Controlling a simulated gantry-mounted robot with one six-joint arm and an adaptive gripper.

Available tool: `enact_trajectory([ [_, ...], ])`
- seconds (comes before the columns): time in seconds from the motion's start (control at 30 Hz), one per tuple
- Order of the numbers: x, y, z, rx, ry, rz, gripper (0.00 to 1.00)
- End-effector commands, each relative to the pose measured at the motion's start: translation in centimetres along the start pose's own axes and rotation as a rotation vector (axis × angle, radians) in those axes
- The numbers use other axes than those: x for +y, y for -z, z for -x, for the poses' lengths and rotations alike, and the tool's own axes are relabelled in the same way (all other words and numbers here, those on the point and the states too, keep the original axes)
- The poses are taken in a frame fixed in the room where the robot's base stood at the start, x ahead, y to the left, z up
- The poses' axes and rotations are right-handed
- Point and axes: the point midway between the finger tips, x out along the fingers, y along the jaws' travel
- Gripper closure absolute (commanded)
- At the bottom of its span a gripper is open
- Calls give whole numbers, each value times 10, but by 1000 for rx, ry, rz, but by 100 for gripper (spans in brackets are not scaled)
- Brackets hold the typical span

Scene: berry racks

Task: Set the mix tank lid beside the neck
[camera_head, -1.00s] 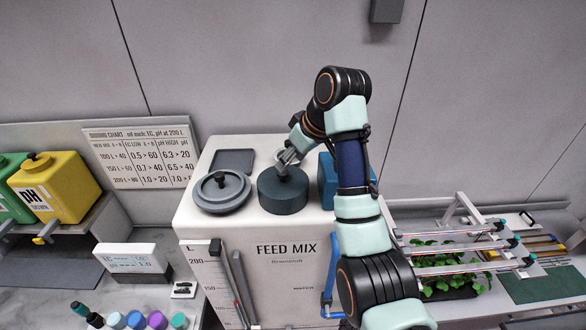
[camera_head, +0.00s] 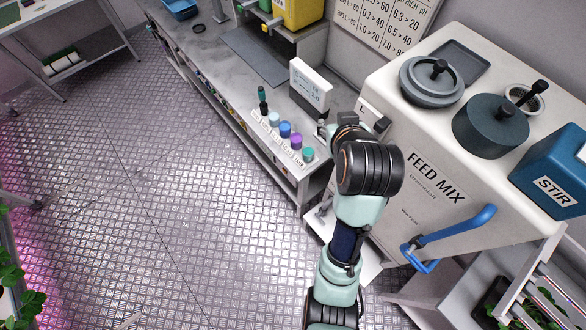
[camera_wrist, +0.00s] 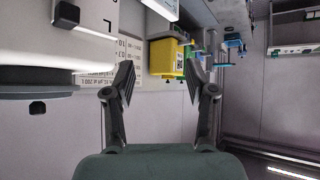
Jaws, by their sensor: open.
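The white FEED MIX tank (camera_head: 395,90) stands at the right in the head view. On its top sits a round grey lid (camera_head: 432,88) with a black knob, on a wider ring; I cannot tell if this ring is the neck. Beside it stands a dark teal round body (camera_head: 490,128) with a black knob, upright and free of my gripper. My gripper (camera_wrist: 162,85) is open and empty in the wrist view, its two fingers apart. In the head view it is mostly hidden behind my wrist, off the tank's left front side.
A dark square pad (camera_head: 462,62) lies behind the grey lid. A pale mesh cup (camera_head: 527,97) and a blue STIR box (camera_head: 555,170) are also on the tank top. A blue handle (camera_head: 450,237) juts from the front. Several coloured bottles (camera_head: 284,130) line the bench edge.

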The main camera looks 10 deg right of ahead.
Motion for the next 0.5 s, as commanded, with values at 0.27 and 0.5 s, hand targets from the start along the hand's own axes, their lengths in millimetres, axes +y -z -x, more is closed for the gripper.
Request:
enact_trajectory([
  [0.27,-143,-67,90,228,133,33,44],
  [0.5,-148,-69,98,245,141,30,44],
])
